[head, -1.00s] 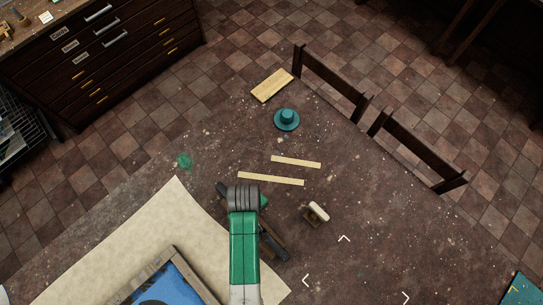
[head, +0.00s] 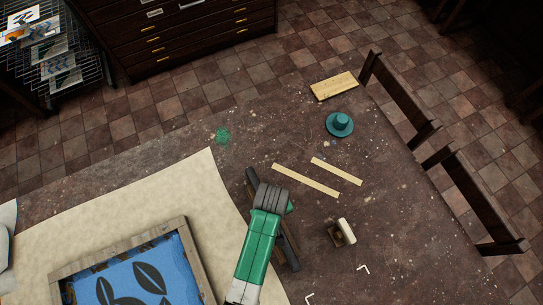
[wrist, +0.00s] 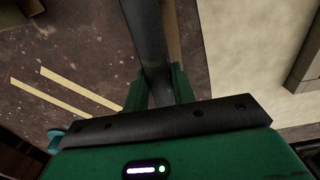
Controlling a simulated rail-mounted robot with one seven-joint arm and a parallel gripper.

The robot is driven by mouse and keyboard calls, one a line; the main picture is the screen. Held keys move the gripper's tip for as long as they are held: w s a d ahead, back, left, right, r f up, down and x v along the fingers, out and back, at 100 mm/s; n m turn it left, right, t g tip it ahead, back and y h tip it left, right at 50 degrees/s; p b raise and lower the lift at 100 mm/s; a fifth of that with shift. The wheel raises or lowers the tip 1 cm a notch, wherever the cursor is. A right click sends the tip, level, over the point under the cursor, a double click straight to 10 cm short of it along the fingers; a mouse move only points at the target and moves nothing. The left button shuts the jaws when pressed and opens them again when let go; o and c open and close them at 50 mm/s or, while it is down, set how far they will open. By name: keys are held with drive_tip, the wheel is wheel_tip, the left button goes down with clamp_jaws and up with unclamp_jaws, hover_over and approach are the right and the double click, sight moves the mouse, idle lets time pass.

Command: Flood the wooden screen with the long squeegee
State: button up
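The wooden screen (head: 186,238) lies at lower left in the head view, partly cut off. Its blue mesh carries dark leaf shapes. The long squeegee (head: 288,248) is a long dark bar with a brown strip, beside the paper's right edge. My gripper (head: 268,208) is over its middle and hides part of it. In the wrist view, the green fingers (wrist: 160,88) press on both sides of the dark bar (wrist: 147,35), shut on it. I cannot tell whether the squeegee touches the table. A corner of the screen's frame (wrist: 305,65) shows at right there.
A large cream paper sheet (head: 140,190) lies under the screen. Two pale strips (head: 305,180) (head: 336,171), a small block tool (head: 343,232), a teal round-based object (head: 340,124) and a wooden board (head: 334,86) lie to the right. Chairs (head: 400,100) stand at the table's far edge.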

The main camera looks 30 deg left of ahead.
drive_tip(key=shift+r, duration=0.15)
clamp_jaws()
wheel_tip(320, 180, up, 5)
drive_tip(key=p, duration=0.5)
drive_tip(key=shift+r+p, duration=0.1)
drive_tip(key=shift+p, duration=0.2)
drive_tip(key=shift+o, duration=0.3)
unclamp_jaws()
clamp_jaws()
drive_tip(key=shift+r+p, duration=0.55)
drive_tip(key=shift+p, duration=0.2)
drive_tip(key=shift+f, duration=0.15)
